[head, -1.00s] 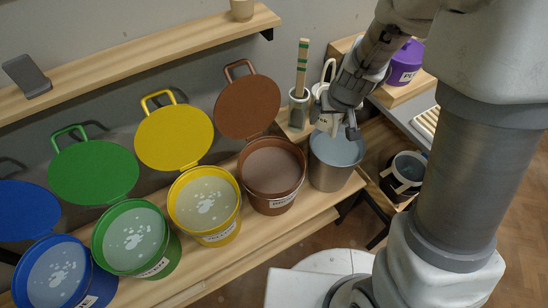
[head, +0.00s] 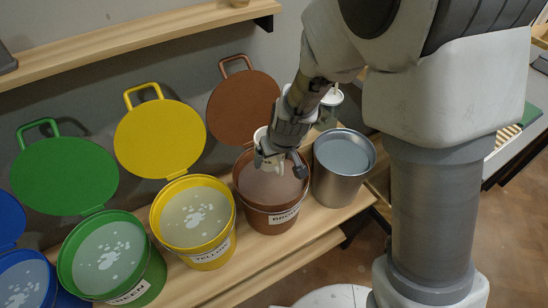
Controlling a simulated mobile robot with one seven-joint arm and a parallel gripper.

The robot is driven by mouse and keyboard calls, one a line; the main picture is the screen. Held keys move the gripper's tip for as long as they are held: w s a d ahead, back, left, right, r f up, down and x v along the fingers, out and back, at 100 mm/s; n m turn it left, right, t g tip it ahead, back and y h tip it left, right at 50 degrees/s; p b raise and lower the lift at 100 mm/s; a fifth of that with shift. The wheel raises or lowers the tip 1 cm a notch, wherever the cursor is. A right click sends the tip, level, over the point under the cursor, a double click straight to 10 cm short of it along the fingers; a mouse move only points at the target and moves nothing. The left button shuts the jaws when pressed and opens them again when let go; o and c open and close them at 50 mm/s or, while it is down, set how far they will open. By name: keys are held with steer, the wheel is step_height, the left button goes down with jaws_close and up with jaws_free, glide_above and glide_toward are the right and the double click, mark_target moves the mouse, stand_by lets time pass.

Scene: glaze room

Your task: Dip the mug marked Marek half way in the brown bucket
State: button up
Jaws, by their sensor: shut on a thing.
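The brown bucket (head: 270,222) stands on the wooden bench with its lid (head: 242,106) open behind it. Its label reads BROWN, and its surface of brown glaze (head: 262,187) shows. My gripper (head: 281,163) is over this bucket, pointing down, shut on a white mug (head: 262,136). The gripper hides much of the mug, and no name on it can be read. I cannot tell whether the mug's lower edge touches the glaze.
A metal pail (head: 336,186) of bluish liquid stands close to the right. The yellow bucket (head: 208,252) and green bucket (head: 150,283) stand open to the left; a blue one (head: 67,297) is cut off. A wooden shelf (head: 110,43) runs along the wall above.

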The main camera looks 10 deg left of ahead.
mark_target(275, 168)
step_height(275, 168, down, 7)
steer(key=b, duration=0.6)
steer(key=shift+f, duration=0.15)
steer(key=shift+f+b, duration=1.85)
steer(key=shift+f, duration=0.55)
steer(key=shift+f, duration=0.35)
steer(key=shift+r, duration=0.1)
step_height(275, 168, up, 7)
steer(key=p, duration=0.6)
steer(key=shift+r, duration=0.1)
stand_by(2.1)
step_height(275, 168, up, 6)
steer(key=p, duration=0.5)
steer(key=shift+f, duration=0.2)
